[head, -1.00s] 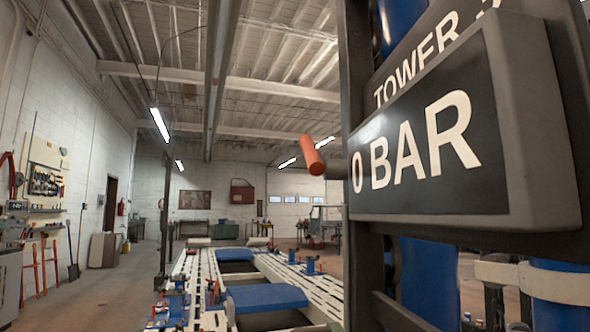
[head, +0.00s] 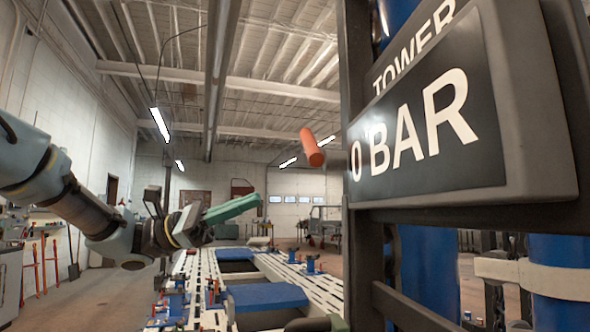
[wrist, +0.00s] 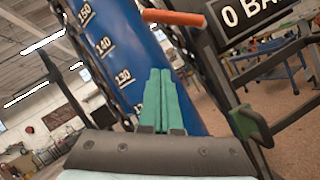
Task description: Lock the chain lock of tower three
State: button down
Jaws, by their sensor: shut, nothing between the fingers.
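The tower (head: 359,120) stands close on the right in the head view, with a TOWER sign (head: 420,45) whose number is cut off. An orange-gripped handle (head: 312,148) sticks out from it, also seen in the wrist view (wrist: 174,17). In the wrist view a dark chain (wrist: 104,62) runs beside a blue cylinder with numbers (wrist: 120,50). A dark hook-shaped part with a green piece (wrist: 243,123) is at right; I cannot tell whether it is the chain lock. My gripper (head: 258,200), with green fingers, is shut and empty, left of the tower; it shows in the wrist view (wrist: 155,72).
A 0 BAR display (head: 435,125) juts out from the tower. A slotted white frame bench (head: 290,275) with blue pads (head: 267,297) lies low in the middle. Open floor is at the left, near a tool wall.

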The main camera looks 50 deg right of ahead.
jog(key=s+d+r+p, duration=0.2)
jog(key=s+r+p, duration=0.2)
jog(key=s, duration=0.5)
notch_tip(320, 180, up, 3)
jog(key=shift+s+f+p, duration=0.15)
jog(key=shift+f+p, duration=0.05)
jog(key=shift+p, duration=0.2)
jog(key=shift+d+r, duration=0.15)
